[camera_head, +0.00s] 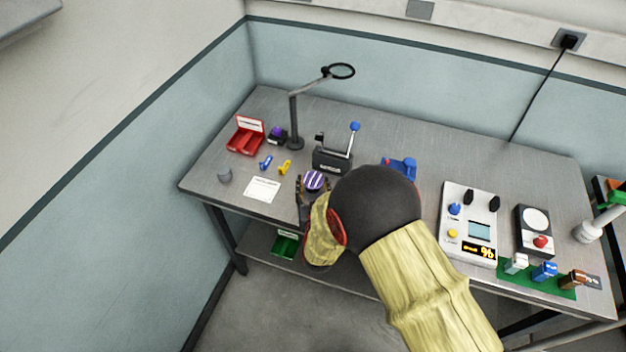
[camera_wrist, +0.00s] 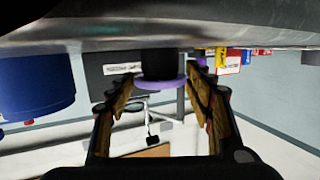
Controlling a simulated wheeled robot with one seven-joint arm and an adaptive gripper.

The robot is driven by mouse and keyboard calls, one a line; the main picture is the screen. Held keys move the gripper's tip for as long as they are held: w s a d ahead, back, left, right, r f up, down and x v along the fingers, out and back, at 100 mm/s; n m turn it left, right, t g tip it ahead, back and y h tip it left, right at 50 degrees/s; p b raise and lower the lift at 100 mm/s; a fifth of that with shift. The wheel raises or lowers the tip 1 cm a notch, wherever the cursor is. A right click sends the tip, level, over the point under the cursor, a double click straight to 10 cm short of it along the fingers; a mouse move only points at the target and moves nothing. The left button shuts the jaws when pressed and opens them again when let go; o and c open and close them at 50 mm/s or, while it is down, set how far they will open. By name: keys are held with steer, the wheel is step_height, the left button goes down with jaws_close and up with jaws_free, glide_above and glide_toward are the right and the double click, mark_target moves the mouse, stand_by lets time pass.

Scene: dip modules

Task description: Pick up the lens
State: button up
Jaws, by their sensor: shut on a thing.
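The lens, a round purple piece with pale stripes (camera_head: 314,180), is at my gripper's fingers near the front edge of the grey table. In the wrist view, its purple rim (camera_wrist: 160,84) and black body (camera_wrist: 158,62) are between the two fingers. My gripper (camera_head: 305,190) is shut on it, with a finger on each side; in the wrist view the fingers (camera_wrist: 162,90) reach toward the table surface, which shows at the top. I cannot tell whether the lens still touches the table. My arm hides part of the table to the right.
A black lever press (camera_head: 332,162) with a blue knob stands just behind. A lamp stand (camera_head: 295,120), red box (camera_head: 245,138), yellow piece (camera_head: 285,167) and white paper (camera_head: 262,190) lie left. A blue device (camera_head: 402,166) and a white meter panel (camera_head: 470,222) are right.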

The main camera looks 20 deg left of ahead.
steer(key=shift+c, duration=1.4)
steer(key=shift+r, duration=0.1)
